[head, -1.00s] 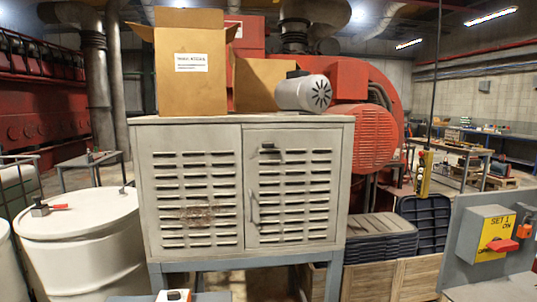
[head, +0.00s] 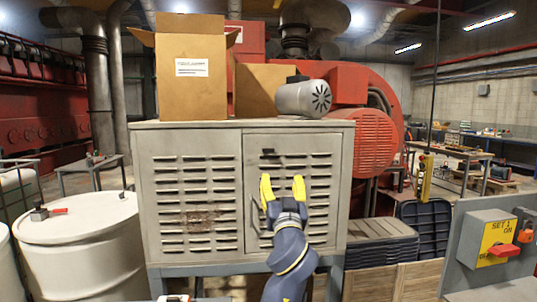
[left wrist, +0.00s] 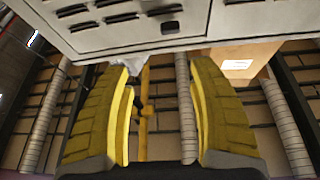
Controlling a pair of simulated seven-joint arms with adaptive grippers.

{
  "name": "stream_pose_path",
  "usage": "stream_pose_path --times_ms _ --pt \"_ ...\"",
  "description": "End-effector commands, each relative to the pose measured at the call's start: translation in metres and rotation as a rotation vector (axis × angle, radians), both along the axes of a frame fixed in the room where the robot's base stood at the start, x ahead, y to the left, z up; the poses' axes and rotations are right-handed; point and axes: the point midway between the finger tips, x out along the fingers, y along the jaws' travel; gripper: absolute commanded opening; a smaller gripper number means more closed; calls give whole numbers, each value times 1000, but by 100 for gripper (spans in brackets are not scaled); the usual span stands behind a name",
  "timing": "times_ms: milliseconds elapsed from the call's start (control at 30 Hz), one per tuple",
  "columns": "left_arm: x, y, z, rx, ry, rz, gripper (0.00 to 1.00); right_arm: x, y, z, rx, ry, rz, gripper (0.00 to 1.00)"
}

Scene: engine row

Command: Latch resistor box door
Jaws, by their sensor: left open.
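The resistor box (head: 196,135) is a grey louvered cabinet on a stand in the middle of the head view. Its right-hand door (head: 318,150) looks flush with the front. A small dark latch (head: 268,153) sits near the door's upper left; a dark latch piece also shows in the left wrist view (left wrist: 168,27). A thin handle (head: 254,214) runs down the door's left edge. My left gripper (head: 283,186) has yellow fingers, open and empty, in front of the door just below the latch. It also shows open in the left wrist view (left wrist: 163,95). Whether the latch is engaged cannot be told.
A cardboard box (head: 193,95) and a grey motor (head: 303,98) stand on the cabinet. A white drum (head: 85,245) is at left; black stacked crates (head: 375,240) are at right.

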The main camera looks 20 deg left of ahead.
Motion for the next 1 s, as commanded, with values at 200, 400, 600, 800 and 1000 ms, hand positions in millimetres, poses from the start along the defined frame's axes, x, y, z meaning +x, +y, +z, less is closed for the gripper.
stream_pose_path --times_ms 200,400,600,800,1000 --pt "-5 15 -4 -75 -3 35 60 0 0 0 0 0 0 44" --pt "11 24 4 -77 -7 33 60 0 0 0 0 0 0 44" --pt "40 39 18 -75 -5 34 60 0 0 0 0 0 0 44" --pt "70 56 32 -75 -4 34 60 0 0 0 0 0 0 44" --pt "97 70 45 -75 -5 32 60 0 0 0 0 0 0 44"
